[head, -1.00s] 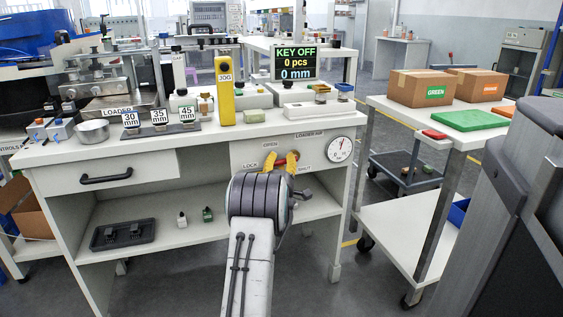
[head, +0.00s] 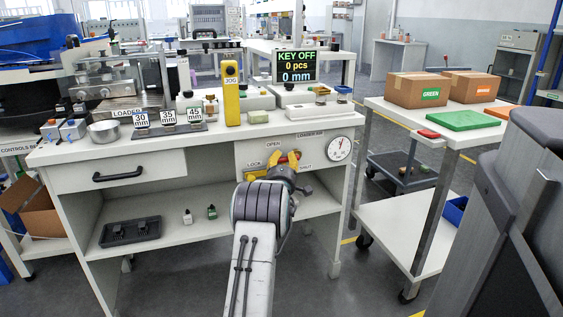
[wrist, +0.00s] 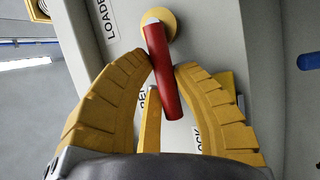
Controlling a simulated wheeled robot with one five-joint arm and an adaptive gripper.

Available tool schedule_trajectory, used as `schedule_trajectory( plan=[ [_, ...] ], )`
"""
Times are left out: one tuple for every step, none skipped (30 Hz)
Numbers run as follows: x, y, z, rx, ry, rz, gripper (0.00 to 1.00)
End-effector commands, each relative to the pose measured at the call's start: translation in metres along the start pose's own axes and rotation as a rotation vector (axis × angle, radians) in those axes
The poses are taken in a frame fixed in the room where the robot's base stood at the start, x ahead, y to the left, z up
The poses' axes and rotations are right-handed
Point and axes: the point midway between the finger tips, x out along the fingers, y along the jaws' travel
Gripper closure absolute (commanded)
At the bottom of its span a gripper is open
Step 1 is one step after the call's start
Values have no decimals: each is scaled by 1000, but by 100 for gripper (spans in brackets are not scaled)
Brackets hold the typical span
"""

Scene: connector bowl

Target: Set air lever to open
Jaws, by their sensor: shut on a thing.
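The air lever (wrist: 164,70) is a red handle on a round yellow pivot (wrist: 160,22), mounted on the bench's front panel. In the wrist view it hangs from the pivot, slightly tilted, between the two yellow fingers of my gripper (wrist: 164,68). The fingers are shut on it; the right fingertip touches its side. In the head view my gripper (head: 277,166) is at the panel, mostly hiding the lever. The OPEN label (head: 273,145) is above, LOCK (head: 252,164) to the left and SHUT (head: 306,168) to the right. Fingers partly cover labels in the wrist view.
A round gauge (head: 339,149) sits right of the lever on the panel. A display (head: 296,66) on the bench reads KEY OFF, 0 pcs, 0 mm. A white cart (head: 385,103) with boxes stands at the right. An open shelf (head: 170,225) lies below the bench top.

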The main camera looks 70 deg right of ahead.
Motion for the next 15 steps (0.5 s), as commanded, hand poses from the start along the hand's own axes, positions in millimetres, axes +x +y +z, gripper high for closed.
schedule_trajectory(
  plan=[
    [2,-1,0,8,0,-4,100],
    [3,-1,0,10,-1,-5,100],
    [4,-1,0,13,-1,-6,100],
    [4,-1,1,14,-1,-6,100],
    [5,-1,1,14,-1,-6,100],
    [5,-1,0,15,-1,-6,100],
    [4,-1,0,15,-1,-6,100],
    [4,-1,0,15,-1,-6,100],
    [4,-1,0,15,-1,-6,100],
    [4,-1,0,15,-1,-6,100],
    [4,-1,0,15,-1,-6,100],
    [4,-1,0,15,-1,-6,100],
    [4,-1,0,15,-1,-6,72],
    [4,-1,0,15,-1,-6,70],
    [4,-1,0,14,-1,-5,66]
  ],
)
